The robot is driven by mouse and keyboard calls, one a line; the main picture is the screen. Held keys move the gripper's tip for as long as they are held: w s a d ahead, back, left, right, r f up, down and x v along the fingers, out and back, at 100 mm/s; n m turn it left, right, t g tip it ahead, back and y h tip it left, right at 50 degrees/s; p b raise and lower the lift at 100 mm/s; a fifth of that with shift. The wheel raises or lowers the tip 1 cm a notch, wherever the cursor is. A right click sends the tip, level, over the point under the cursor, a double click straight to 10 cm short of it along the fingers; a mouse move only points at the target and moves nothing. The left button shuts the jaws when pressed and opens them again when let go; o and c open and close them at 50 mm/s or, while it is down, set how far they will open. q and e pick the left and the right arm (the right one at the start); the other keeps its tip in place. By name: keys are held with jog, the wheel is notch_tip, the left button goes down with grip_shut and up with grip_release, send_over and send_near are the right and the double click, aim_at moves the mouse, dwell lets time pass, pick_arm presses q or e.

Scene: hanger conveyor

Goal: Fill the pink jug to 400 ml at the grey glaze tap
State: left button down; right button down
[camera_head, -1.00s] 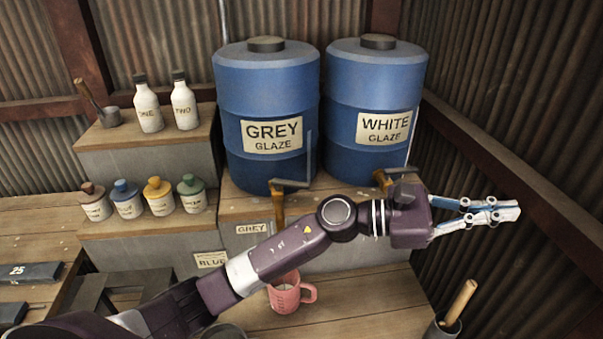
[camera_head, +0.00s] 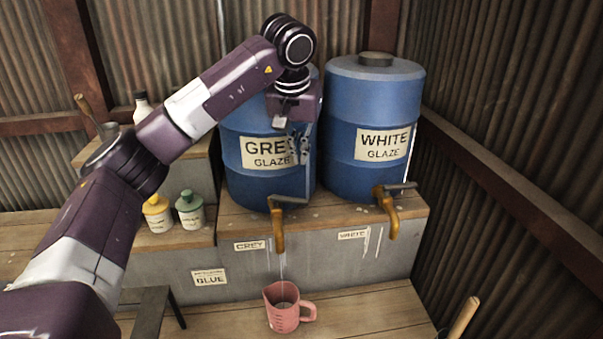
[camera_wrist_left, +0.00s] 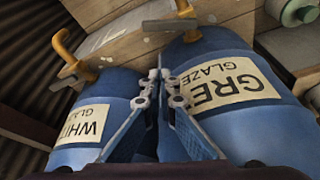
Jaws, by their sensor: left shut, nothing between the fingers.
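The pink jug (camera_head: 282,312) stands upright on the wooden bench, its handle to the right, below the grey glaze tap (camera_head: 278,228). A thin pale stream runs from the tap's spout down into the jug. The jug's fill level against its marks is too small to read. The tap's lever (camera_head: 289,199) points right. My left gripper (camera_head: 299,157) is shut and empty, pointing down in front of the grey barrel (camera_head: 240,180), above the lever and apart from it. The wrist view shows its closed fingertips (camera_wrist_left: 167,78) and the grey tap (camera_wrist_left: 188,20) beyond. My right gripper is out of view.
The white glaze barrel (camera_head: 374,100) with its tap (camera_head: 388,208) stands to the right. Small capped bottles (camera_head: 157,213) sit on the left step, partly behind my arm. A wooden handle (camera_head: 463,320) sticks up at the front right. The bench right of the jug is clear.

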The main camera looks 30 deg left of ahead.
pick_arm(q)
notch_tip(320, 180, down, 9)
jog(key=p, duration=0.4)
jog(key=shift+s+d+p, duration=0.2)
jog(key=shift+s+p, duration=0.2)
